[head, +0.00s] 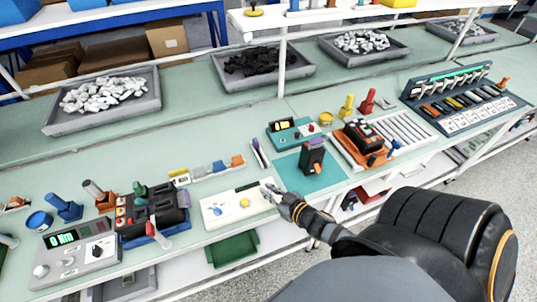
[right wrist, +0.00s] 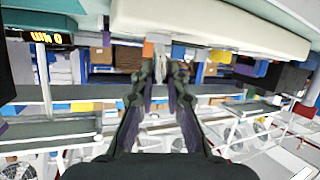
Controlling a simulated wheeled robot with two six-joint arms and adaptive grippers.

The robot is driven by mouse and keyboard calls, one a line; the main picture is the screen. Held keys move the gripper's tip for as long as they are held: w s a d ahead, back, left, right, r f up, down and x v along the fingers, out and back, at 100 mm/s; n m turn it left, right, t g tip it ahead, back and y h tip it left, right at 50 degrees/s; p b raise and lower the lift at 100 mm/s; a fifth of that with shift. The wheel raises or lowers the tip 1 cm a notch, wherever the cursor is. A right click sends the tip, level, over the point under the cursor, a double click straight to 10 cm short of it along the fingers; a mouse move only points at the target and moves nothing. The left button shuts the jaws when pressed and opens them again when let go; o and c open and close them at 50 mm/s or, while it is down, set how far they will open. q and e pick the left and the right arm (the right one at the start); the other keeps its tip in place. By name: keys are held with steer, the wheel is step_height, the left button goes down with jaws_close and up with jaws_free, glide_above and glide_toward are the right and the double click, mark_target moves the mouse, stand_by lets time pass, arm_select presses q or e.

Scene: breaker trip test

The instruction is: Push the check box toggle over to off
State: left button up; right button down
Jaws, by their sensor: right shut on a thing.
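The check box, a low white box (head: 228,212) with a dark slot, a yellow round button and a blue mark on top, lies near the table's front edge in the head view. My right gripper (head: 270,188) is at the right end of the box. In the right wrist view the box's pale underside (right wrist: 200,22) spans the top, and my right gripper (right wrist: 163,68) has its fingers shut on a small greyish piece at its tips. It looks like the toggle, mostly hidden by the fingers. Its on or off side cannot be told. My left gripper is not in view.
A teal mat (head: 310,180) with a dark breaker-like unit (head: 312,155) lies right of the gripper. A grey meter box (head: 75,255) and a black device (head: 150,213) stand on the left. Trays of parts line the back. A green bin (head: 232,248) sits below the table edge.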

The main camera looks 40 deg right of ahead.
mark_target(270, 192)
steer(key=shift+s+f, duration=0.1)
steer(key=shift+f, duration=0.05)
steer(key=c, duration=1.4)
jaws_free()
steer(key=shift+s, duration=0.1)
steer(key=shift+o, duration=0.2)
step_height(270, 192, up, 10)
steer(key=shift+r, duration=0.1)
steer(key=shift+a, duration=0.1)
